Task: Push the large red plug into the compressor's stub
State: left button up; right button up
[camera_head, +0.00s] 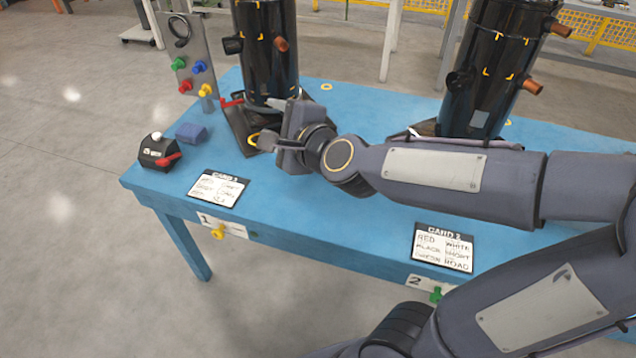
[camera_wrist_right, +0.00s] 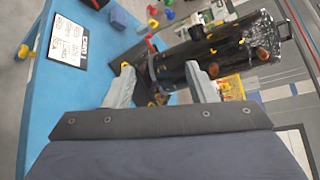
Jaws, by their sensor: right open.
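The left black compressor (camera_head: 267,60) stands on a dark base plate. It has a black stub (camera_head: 233,45) on its left and a copper stub (camera_head: 281,44) on its right. A red plug (camera_head: 185,86) sits on the grey upright board. Another red piece (camera_head: 232,103) shows low beside the compressor; I cannot tell whether it is a plug. My right gripper (camera_head: 267,141) is in front of the compressor's base, over the plate. In the right wrist view its fingers (camera_wrist_right: 160,82) are apart, with the compressor (camera_wrist_right: 215,50) beyond them and nothing held. My left gripper is out of view.
The board also carries green, blue and yellow plugs. A black box with a red lever (camera_head: 158,152) and a blue block (camera_head: 191,132) stand near the blue table's (camera_head: 300,215) left end. Cards lie along the front. A second compressor (camera_head: 490,75) stands right.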

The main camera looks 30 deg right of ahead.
jog(key=w+d+f+m+g+h+b, duration=0.1)
jog(key=d+f+m+h+b, duration=0.1)
jog(key=f+m+h+b, duration=0.2)
jog(key=w+d+f+m+g+h+b, duration=0.1)
jog(key=f+m+h+b, duration=0.4)
jog(key=f+m, duration=0.5)
jog(key=w+d+f+m+h+b, duration=0.1)
jog(key=d+f+m+h+b, duration=0.1)
jog(key=f+m+h+b, duration=0.3)
jog(key=shift+w+d+f+m+g+b, duration=0.1)
jog(key=shift+d+f+m+g+b, duration=0.1)
jog(key=shift+f+m+b, duration=0.4)
jog(key=shift+w+d+f+m+g+b, duration=0.1)
jog(key=shift+d+f+m+g+b, duration=0.15)
jog(key=shift+m+b, duration=0.6)
jog(key=shift+s+f+m+g+h, duration=0.3)
jog(key=shift+s+m+h, duration=0.25)
jog(key=shift+m, duration=0.4)
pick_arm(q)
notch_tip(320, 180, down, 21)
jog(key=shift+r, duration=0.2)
pick_arm(e)
jog(key=shift+r, duration=0.1)
